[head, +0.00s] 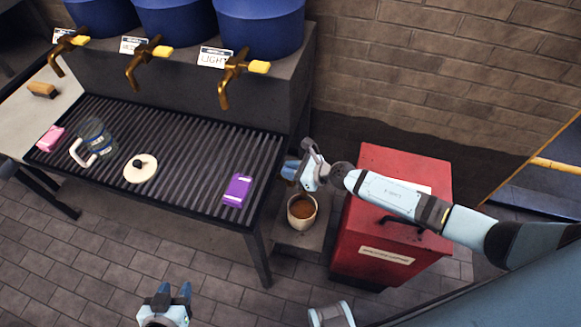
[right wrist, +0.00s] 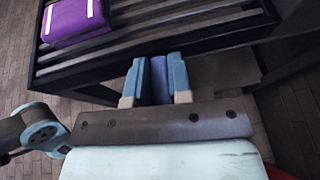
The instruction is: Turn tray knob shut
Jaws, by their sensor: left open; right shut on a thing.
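The slatted dark drip tray (head: 190,148) forms the top of the bench below the taps. My right gripper (head: 292,172) is at the tray's right end. In the right wrist view, its light-blue fingers (right wrist: 158,82) are shut on a slate-blue piece (right wrist: 160,78) by the dark tray frame (right wrist: 200,40). I take this piece to be the tray knob, but its shape is mostly hidden between the fingers. My left gripper (head: 172,293) is open and empty above the paved floor, in front of the bench.
A purple packet (head: 237,190), white lid (head: 141,168), glass jug (head: 97,138) and pink block (head: 50,138) lie on the tray. Brass taps (head: 232,75) hang above it. A cup of brown stuff (head: 302,210) stands below my right gripper, beside a red cabinet (head: 355,225).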

